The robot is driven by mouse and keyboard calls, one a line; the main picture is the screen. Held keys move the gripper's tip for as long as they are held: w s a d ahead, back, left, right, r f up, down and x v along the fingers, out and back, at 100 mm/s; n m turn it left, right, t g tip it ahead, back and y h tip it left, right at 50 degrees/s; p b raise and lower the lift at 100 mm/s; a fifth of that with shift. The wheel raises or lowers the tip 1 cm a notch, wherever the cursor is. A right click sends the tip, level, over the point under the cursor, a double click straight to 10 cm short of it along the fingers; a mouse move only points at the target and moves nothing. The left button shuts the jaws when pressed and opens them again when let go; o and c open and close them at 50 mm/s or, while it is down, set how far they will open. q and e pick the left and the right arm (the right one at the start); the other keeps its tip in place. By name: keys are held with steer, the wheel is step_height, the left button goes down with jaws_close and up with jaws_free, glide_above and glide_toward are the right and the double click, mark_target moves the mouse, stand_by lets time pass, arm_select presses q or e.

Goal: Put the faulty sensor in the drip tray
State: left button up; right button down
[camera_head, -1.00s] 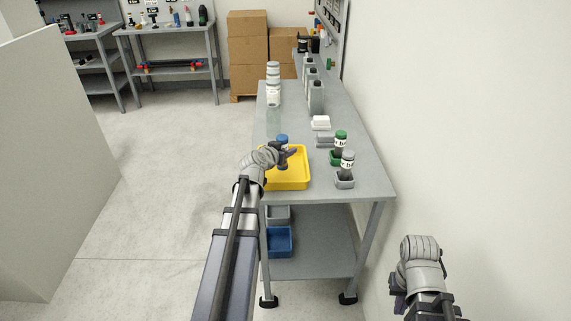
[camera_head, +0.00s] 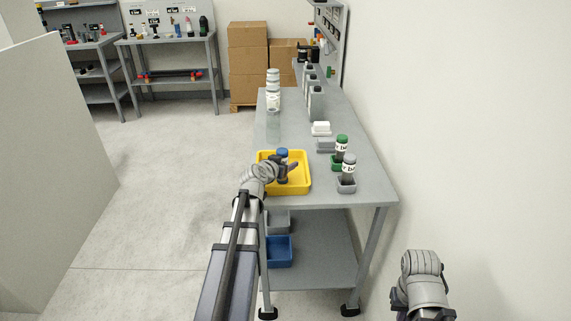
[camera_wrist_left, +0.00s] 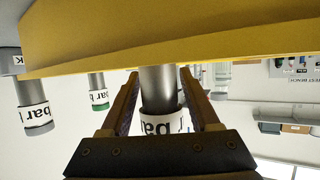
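A sensor with a blue cap (camera_head: 282,153) stands roughly upright at the yellow drip tray (camera_head: 299,188), within its outline. My left gripper (camera_head: 285,172) is low at the tray and appears shut on this sensor. In the left wrist view its grey body and "bar" label (camera_wrist_left: 160,122) show between the two fingers, with the yellow tray (camera_wrist_left: 170,35) close at its end. Whether it touches the tray floor is unclear. A green-capped sensor (camera_head: 342,141) and a grey-capped sensor (camera_head: 349,160) stand in small holders at right. My right gripper's fingers are not clearly visible.
The grey bench (camera_head: 355,125) carries a white block (camera_head: 321,128), a grey empty holder (camera_head: 326,145), white-lidded jars (camera_head: 273,92) and grey bottles (camera_head: 317,102) farther back. A blue bin (camera_head: 279,250) sits on the lower shelf. A wall runs close on the right.

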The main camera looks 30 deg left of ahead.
arm_select(q)
steer(key=shift+o, duration=1)
steer(key=shift+r, duration=0.15)
steer(key=a+p+v, duration=0.1)
steer(key=p+v, duration=0.4)
steer(key=v, duration=0.7)
steer(key=shift+d, duration=0.45)
steer(key=shift+d, duration=0.1)
